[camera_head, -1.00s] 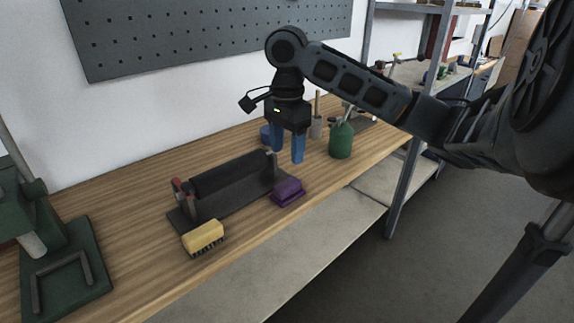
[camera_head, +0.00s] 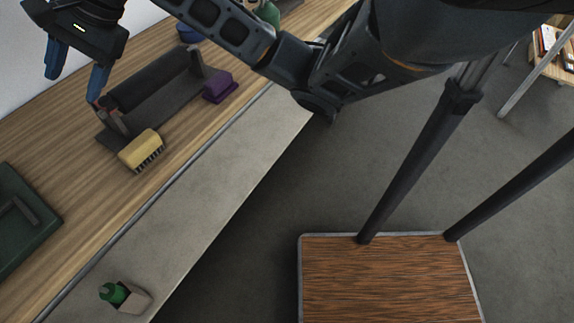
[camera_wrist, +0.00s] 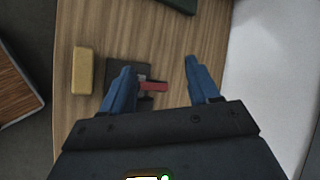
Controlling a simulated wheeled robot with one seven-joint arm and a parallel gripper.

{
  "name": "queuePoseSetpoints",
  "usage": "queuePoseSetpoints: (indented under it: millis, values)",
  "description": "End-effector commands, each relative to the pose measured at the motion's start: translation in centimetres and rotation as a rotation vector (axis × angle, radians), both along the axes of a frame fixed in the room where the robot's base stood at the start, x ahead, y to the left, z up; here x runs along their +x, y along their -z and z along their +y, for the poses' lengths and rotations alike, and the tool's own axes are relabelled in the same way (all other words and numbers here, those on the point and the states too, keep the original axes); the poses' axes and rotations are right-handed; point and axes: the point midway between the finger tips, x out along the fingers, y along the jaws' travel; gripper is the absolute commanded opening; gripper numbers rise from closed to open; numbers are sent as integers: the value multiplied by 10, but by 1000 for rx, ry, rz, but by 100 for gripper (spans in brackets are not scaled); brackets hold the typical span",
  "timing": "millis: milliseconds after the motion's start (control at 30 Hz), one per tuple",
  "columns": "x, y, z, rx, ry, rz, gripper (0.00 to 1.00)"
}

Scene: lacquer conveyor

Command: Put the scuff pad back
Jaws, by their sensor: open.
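A purple block (camera_head: 219,86), which looks like the scuff pad, lies on the wooden bench right of the black roller stand (camera_head: 160,102) in the head view. It is not seen in the wrist view. My gripper (camera_head: 76,76) is open and empty, above the bench by the stand's left end, well left of the purple block. In the wrist view my gripper (camera_wrist: 160,68) has its two blue fingers apart, with a red part (camera_wrist: 153,86) of the stand showing between and below them.
A yellow brush (camera_head: 140,149) lies in front of the stand and also shows in the wrist view (camera_wrist: 82,70). A dark green fixture (camera_head: 22,225) stands at left. A small green-topped item (camera_head: 113,293) sits on the grey ledge. Bare wood lies between fixture and brush.

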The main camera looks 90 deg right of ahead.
Motion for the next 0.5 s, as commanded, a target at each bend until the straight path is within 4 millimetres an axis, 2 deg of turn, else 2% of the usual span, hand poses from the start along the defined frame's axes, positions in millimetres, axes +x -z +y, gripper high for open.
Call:
queuePoseSetpoints:
  millis: [33,233,367,500]
  values:
    - [14,-2,24,24,-35,-78,61]
    - [51,-13,97,61,-104,-389,61]
    - [59,-13,136,56,-98,-556,61]
    - [54,-3,170,16,-62,-686,61]
